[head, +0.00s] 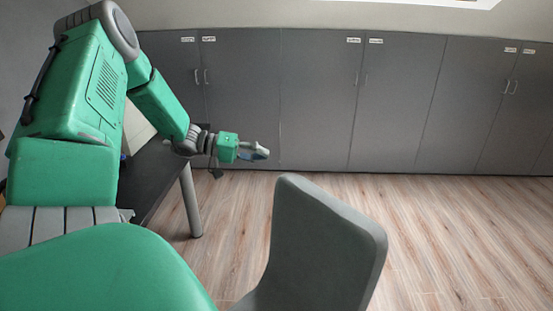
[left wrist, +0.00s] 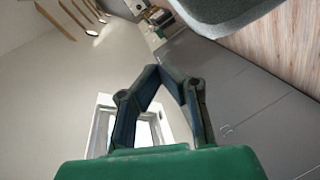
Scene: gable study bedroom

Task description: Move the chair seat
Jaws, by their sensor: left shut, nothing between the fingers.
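A grey chair (head: 318,245) stands in front of me in the head view, its rounded backrest upright and the start of its seat cut off at the bottom edge. A grey rounded part at the top of the left wrist view, likely the chair (left wrist: 225,14), shows there too. My left gripper (head: 262,153) is held out beyond and left of the backrest, apart from it. Its fingers meet at the tips in the left wrist view (left wrist: 172,72), with nothing between them. My right gripper is in neither view.
A dark desk (head: 160,172) with a grey leg stands at the left, partly behind my arm. Grey cabinets (head: 318,100) line the far wall. The wooden floor (head: 440,230) is clear right of the chair. A bright window frame (left wrist: 100,128) shows in the left wrist view.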

